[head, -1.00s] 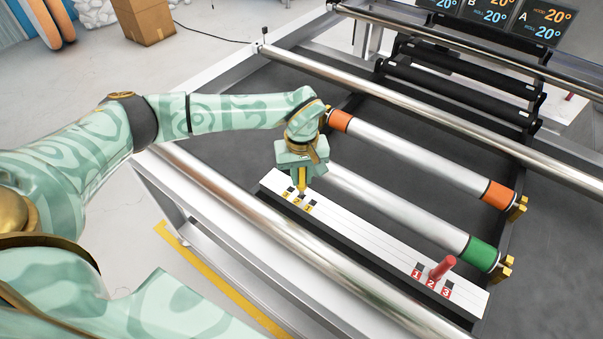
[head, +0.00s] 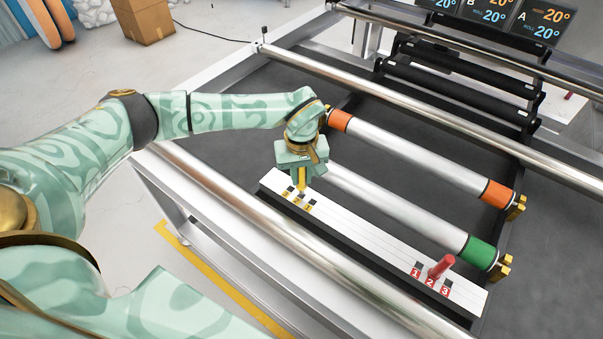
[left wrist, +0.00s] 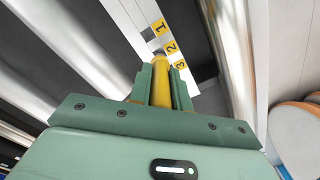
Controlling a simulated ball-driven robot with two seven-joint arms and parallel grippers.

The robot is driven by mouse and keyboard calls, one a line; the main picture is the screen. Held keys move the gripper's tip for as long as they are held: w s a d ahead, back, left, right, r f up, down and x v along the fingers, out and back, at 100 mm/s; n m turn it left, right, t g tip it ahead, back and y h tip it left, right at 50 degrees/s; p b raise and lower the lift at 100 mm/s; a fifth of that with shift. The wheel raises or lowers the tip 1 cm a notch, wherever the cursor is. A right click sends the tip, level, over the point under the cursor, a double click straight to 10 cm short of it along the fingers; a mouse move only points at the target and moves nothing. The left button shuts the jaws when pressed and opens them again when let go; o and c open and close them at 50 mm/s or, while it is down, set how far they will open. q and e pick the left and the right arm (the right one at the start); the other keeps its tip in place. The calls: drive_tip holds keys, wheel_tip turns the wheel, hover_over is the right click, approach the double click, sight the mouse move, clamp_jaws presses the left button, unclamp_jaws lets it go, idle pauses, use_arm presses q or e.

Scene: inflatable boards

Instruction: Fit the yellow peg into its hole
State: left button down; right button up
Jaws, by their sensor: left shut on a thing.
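My left gripper (head: 302,176) is shut on the yellow peg (head: 302,186), which points down over the left end of the white board (head: 360,228). That end has dark square holes beside yellow labels 1, 2 and 3. In the left wrist view the yellow peg (left wrist: 161,88) stands between the fingers (left wrist: 161,85), its far end by the yellow label 2 (left wrist: 171,47). I cannot tell whether the tip is in a hole or just above it. My right gripper is not in view.
A red peg (head: 441,266) stands tilted at the board's right end, by red labels 1, 2 and 3. A roller with a green band (head: 481,252) and one with orange bands (head: 495,194) lie behind the board. A metal bar (head: 285,240) runs in front.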

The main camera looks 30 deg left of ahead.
sight(301, 184)
use_arm(q)
drive_tip(key=shift+f+b, duration=0.75)
drive_tip(key=shift+f, duration=1.2)
drive_tip(key=c, duration=1.2)
unclamp_jaws()
drive_tip(key=shift+r, duration=0.1)
wheel_tip(301, 184, up, 16)
drive_tip(key=p, duration=0.3)
drive_tip(key=shift+r+p, duration=0.1)
drive_tip(key=shift+p, duration=0.2)
